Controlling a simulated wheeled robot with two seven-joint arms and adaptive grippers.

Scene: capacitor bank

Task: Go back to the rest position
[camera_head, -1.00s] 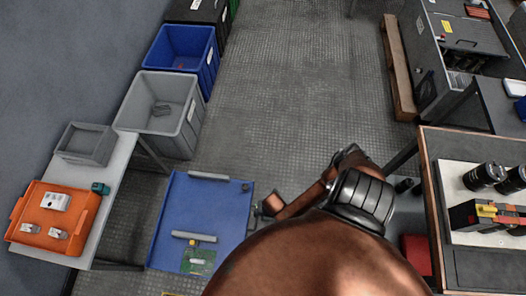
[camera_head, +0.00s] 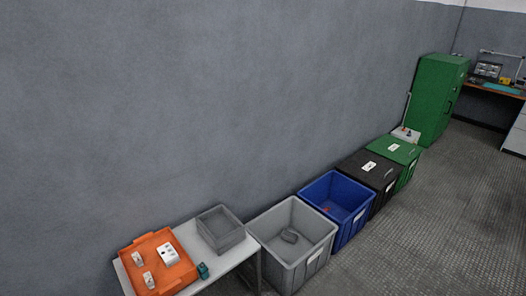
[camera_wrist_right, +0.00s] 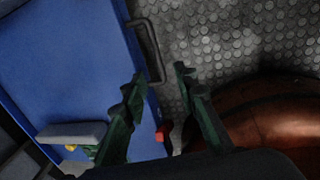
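My right gripper (camera_wrist_right: 159,80) shows in the right wrist view. Its two dark green fingers are apart, with nothing held between them. It is above the edge of a blue surface (camera_wrist_right: 60,45) with a dark handle (camera_wrist_right: 152,45); the grey studded floor (camera_wrist_right: 225,35) lies to the right. My left gripper is in neither current view. No gripper shows in the head view.
A grey bar (camera_wrist_right: 72,133) lies on the blue surface. The head view has a white table (camera_head: 207,262) with an orange tray (camera_head: 178,284) and a grey box (camera_head: 222,240). Grey (camera_head: 317,262) and blue (camera_head: 350,230) bins stand along the wall.

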